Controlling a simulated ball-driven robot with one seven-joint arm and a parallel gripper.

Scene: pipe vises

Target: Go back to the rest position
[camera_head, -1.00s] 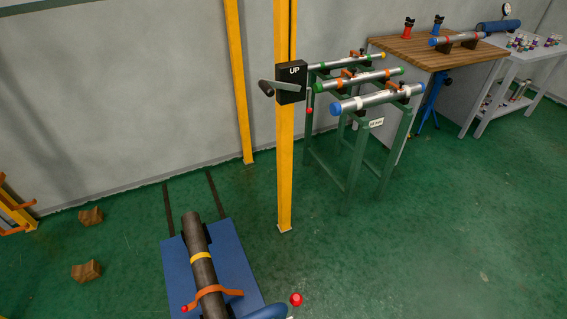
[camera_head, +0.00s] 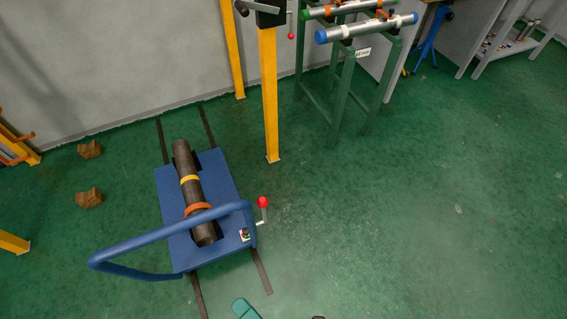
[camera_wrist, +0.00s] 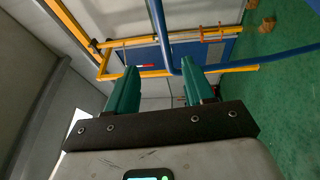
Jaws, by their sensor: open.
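My gripper (camera_wrist: 174,84) shows in the wrist view with its two green fingers spread wide and nothing between them. Part of a teal finger (camera_head: 245,308) shows at the bottom edge of the head view, in front of the blue cart. In the wrist view, blue rails and a yellow frame lie beyond the fingers, apart from them as far as I can tell. Most of my arm is out of the head view.
A blue cart (camera_head: 228,182) with a raised handle (camera_head: 150,238) bears a dark pipe (camera_head: 186,165) under an orange strap. A yellow post (camera_head: 270,100) and a green pipe rack (camera_head: 343,100) stand behind. Wood blocks (camera_head: 89,197) lie at left. Floor at right is clear.

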